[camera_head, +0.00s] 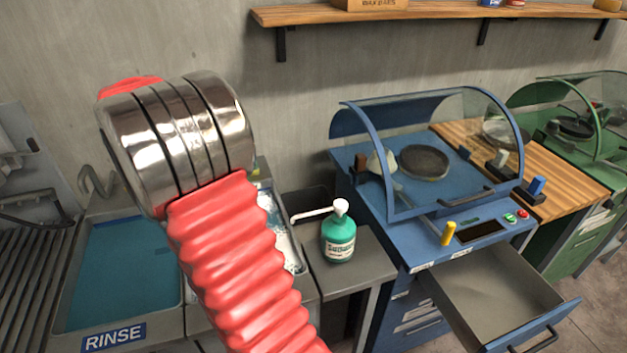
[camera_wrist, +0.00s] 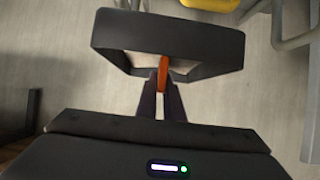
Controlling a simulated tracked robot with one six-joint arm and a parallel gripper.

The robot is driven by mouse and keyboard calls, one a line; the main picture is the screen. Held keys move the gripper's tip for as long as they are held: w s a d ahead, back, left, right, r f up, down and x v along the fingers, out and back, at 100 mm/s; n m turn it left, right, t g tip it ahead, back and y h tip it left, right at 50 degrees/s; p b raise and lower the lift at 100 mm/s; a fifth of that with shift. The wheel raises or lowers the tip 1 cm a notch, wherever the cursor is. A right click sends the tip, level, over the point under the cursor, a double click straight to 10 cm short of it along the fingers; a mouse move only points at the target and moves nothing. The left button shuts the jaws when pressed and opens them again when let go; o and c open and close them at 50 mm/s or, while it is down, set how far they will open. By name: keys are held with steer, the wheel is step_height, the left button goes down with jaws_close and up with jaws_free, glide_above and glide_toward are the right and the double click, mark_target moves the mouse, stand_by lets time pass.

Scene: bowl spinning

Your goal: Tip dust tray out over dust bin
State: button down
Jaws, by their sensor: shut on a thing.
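In the wrist view my gripper (camera_wrist: 163,88) is shut on the orange handle (camera_wrist: 164,72) of a dark, angular tray, which I take to be the dust tray (camera_wrist: 168,37). The tray is held out beyond the fingers above a grey floor. A pale area shows inside its dark edges; I cannot tell whether it is dust, the tray's inside or the floor behind. In the head view my red arm blocks the left middle, and neither gripper nor tray shows. I cannot identify the dust bin for certain in either view.
A blue machine (camera_head: 370,216) with a clear hood has its drawer (camera_head: 497,292) pulled out. A green bottle (camera_head: 339,240) stands on a grey stand beside the rinse sink (camera_head: 125,270). Yellow and grey furniture (camera_wrist: 290,40) stands at the wrist view's upper right.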

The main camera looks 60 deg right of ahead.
steer(key=s+d+f+m+g+h, duration=0.2)
steer(key=s+d+f+m+g, duration=0.2)
steer(key=s+d, duration=0.5)
steer(key=s+d+f+m+g+h, duration=0.1)
steer(key=s+d+f+m+g, duration=0.2)
steer(key=s+d+m+g, duration=0.55)
steer(key=s+d+f+m+g+y, duration=0.1)
steer(key=s+d+f+m+g, duration=0.1)
steer(key=s+f, duration=0.5)
steer(key=s+d+f+m+g+y, duration=0.2)
steer(key=s+f, duration=0.5)
steer(key=s, duration=0.6)
steer(key=shift+d+m, duration=0.45)
steer(key=shift+d, duration=0.25)
steer(key=shift+s, duration=0.15)
steer(key=shift+s+a+f+m+t+h, duration=0.1)
steer(key=shift+s+f+m+t, duration=0.3)
steer(key=shift+s+m+t, duration=0.7)
steer(key=shift+s+a+f+m+t+h, duration=0.15)
steer(key=shift+s+f+m+t, duration=0.4)
steer(key=shift+t, duration=1.1)
steer(key=shift+s+a+f+m+t+h, duration=0.1)
steer(key=shift+s+f+m+t, duration=0.15)
steer(key=shift+s+m+t, duration=0.65)
